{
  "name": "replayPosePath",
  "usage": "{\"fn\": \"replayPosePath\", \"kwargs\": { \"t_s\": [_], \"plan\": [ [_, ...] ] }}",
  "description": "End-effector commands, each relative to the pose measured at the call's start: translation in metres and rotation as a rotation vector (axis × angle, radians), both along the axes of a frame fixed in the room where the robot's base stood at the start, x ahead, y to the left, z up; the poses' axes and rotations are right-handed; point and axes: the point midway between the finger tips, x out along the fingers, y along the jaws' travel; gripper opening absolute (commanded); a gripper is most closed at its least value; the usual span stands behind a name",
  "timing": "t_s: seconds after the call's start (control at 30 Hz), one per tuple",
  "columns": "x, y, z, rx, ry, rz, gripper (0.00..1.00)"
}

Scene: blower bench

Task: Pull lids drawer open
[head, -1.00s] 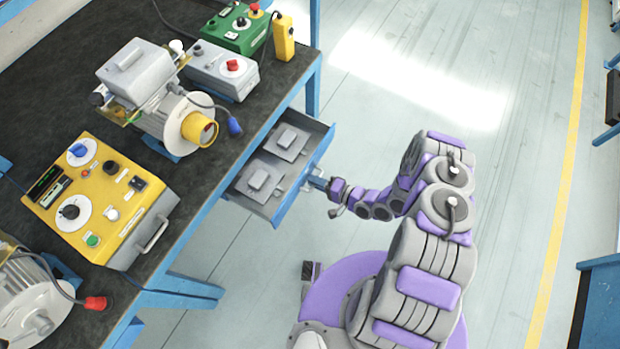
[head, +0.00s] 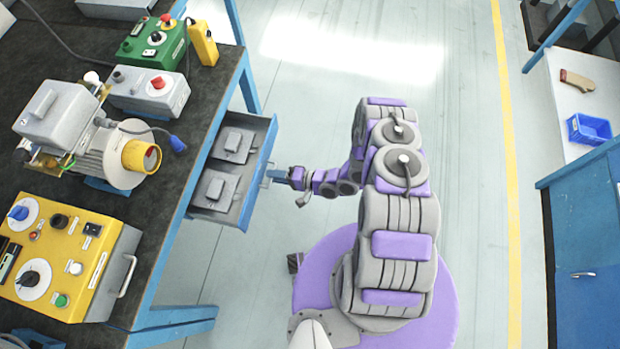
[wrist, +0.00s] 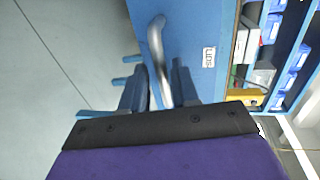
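The drawer (head: 247,215) under the bench is blue, slid out beyond the bench edge, and holds two grey lids (head: 233,145). In the wrist view its blue front (wrist: 200,25) has a small white label reading LIDS (wrist: 209,57). A curved silver handle (wrist: 156,40) stands out from that front. My gripper (head: 277,175) is at the handle, on the drawer's outer side. The exact finger contact is partly hidden.
The dark bench top (head: 135,205) carries a yellow control box (head: 75,262), a grey motor (head: 105,160), a grey box (head: 148,90) and a green box (head: 153,42). A white-topped side table (head: 570,105) with a blue bin (head: 588,129) stands right. Open floor lies between.

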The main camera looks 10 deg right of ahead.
Motion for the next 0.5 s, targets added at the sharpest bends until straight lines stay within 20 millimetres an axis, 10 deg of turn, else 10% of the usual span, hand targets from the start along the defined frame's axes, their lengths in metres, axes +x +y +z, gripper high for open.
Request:
{"fn": "replayPosePath", "kwargs": {
  "t_s": [0.5],
  "plan": [
    [-0.03, -0.078, 0.017, -0.001, 0.0, -0.008, 0.3]
  ]
}}
